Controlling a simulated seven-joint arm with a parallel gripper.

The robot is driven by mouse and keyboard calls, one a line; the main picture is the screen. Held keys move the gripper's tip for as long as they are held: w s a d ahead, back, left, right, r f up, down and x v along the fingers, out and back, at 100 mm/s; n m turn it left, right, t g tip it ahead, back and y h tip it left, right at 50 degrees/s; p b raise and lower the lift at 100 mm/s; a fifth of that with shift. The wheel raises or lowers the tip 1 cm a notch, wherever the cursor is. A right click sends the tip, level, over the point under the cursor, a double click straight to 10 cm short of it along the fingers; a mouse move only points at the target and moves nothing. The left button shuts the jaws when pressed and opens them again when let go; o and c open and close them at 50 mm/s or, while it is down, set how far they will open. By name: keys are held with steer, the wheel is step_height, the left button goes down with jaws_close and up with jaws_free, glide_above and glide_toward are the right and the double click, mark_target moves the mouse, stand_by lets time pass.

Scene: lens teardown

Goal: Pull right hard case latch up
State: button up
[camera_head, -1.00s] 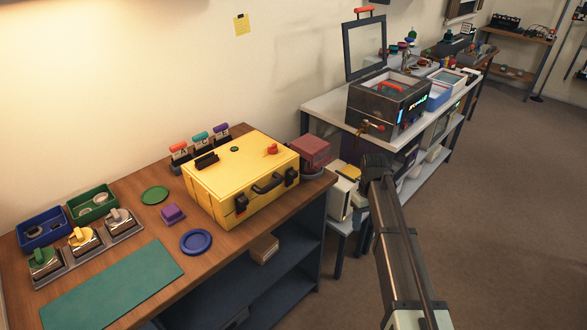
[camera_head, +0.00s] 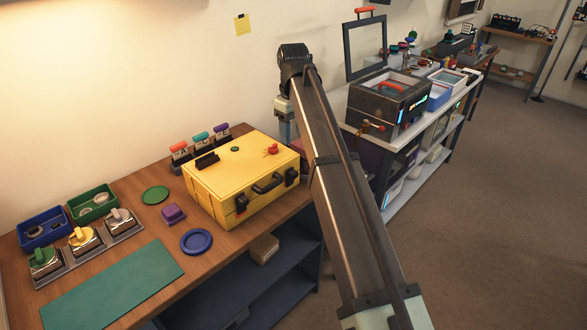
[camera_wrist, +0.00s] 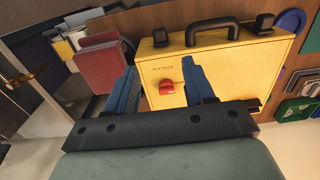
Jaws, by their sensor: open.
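The yellow hard case (camera_head: 238,172) stands closed on the wooden bench, with a black handle (camera_head: 268,184) on its front. The right latch (camera_head: 291,177) is a dark block at the case's right front; it also shows in the wrist view (camera_wrist: 160,37), upper left of centre. The left latch (camera_head: 240,204) is near the front left corner; in the wrist view it is upper right (camera_wrist: 265,22). My gripper (camera_wrist: 160,66) is open and empty, its two blue fingers spread, with the red knob (camera_wrist: 168,88) of the lid seen between them. In the head view my arm partly hides the gripper.
A maroon box (camera_wrist: 103,65) stands beside the case's right end, mostly hidden by my arm in the head view. Behind the case are several coloured-top holders (camera_head: 200,143). A purple block (camera_head: 174,213) and blue dish (camera_head: 196,241) lie left of the case.

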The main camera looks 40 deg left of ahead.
mark_target(294, 172)
step_height(294, 172, down, 13)
steer(key=shift+f, duration=0.1)
stand_by(0.4)
jaws_close()
stand_by(0.5)
